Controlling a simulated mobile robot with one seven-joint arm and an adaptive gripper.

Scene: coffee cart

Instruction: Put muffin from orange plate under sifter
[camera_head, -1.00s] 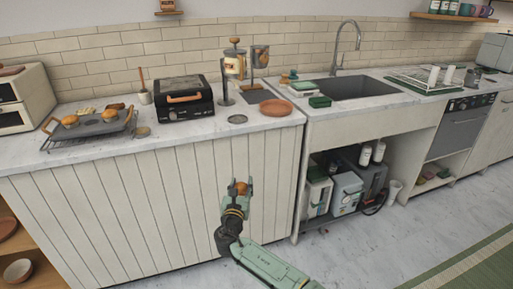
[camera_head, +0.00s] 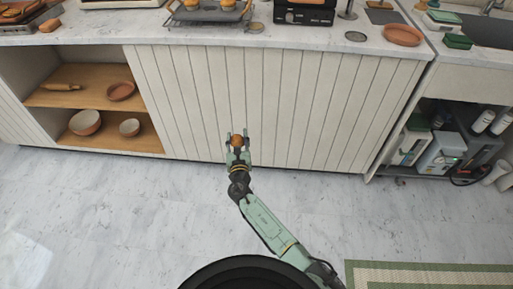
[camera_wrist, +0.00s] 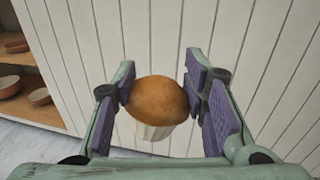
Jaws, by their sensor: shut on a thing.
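My gripper (camera_head: 238,142) is shut on a muffin (camera_head: 237,140), in front of the white panelled counter front and below the countertop. In the wrist view the muffin (camera_wrist: 157,101) has a brown top and a pale wrapper, and sits upright between the purple finger pads of my gripper (camera_wrist: 160,100). The orange plate (camera_head: 402,36) is on the counter at the upper right and looks empty. The sifter is cut off above the head view; only stand bases (camera_head: 383,16) show at the top edge.
Open shelves (camera_head: 95,97) with bowls are at the left. The sink unit (camera_head: 470,65) is at the right.

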